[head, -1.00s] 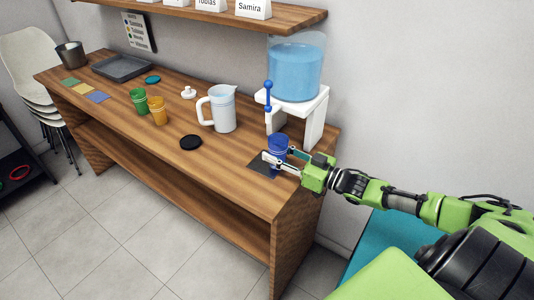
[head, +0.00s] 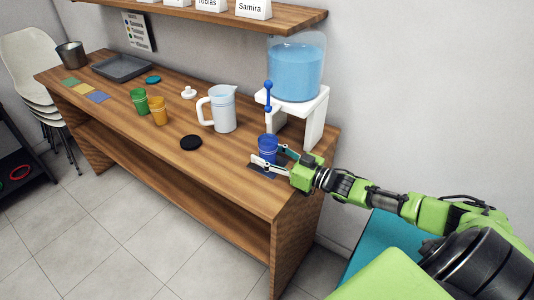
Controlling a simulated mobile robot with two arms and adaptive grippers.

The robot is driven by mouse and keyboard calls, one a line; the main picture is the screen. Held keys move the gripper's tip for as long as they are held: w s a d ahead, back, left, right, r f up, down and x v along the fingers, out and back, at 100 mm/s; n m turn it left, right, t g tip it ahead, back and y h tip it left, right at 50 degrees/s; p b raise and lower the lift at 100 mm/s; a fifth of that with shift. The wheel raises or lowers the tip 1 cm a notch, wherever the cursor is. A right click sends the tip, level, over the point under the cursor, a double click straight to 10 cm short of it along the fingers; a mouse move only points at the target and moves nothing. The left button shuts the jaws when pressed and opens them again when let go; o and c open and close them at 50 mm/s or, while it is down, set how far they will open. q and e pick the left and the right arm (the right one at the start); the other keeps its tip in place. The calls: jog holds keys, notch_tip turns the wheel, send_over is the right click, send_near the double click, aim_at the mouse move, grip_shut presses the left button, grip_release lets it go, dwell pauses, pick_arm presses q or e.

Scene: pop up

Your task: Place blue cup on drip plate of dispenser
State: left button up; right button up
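The blue cup (head: 267,147) is upright between the fingers of my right gripper (head: 271,155), near the right end of the wooden counter. One finger is in front of the cup and the other behind it. The gripper looks shut on the cup. The dark square drip plate (head: 268,171) lies below the cup and is partly hidden by cup and fingers. I cannot tell if the cup's base touches it. The dispenser (head: 296,72), a clear tank of blue water on a white stand, is behind, with its blue tap (head: 268,97) above the cup. My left gripper is not in view.
A white pitcher (head: 222,109) and a black disc (head: 191,142) are left of the cup. Green (head: 140,101) and orange (head: 158,111) cups and a grey tray (head: 121,68) stand farther left. A shelf (head: 200,13) overhangs the counter (head: 215,165).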

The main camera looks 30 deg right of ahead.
jog(key=shift+r, duration=0.1)
jog(key=shift+s+d, duration=0.25)
jog(key=shift+s, duration=0.3)
jog(key=v, duration=1)
jog(key=shift+s+d+p, duration=0.2)
jog(key=shift+s+p, duration=0.1)
jog(key=shift+s, duration=0.05)
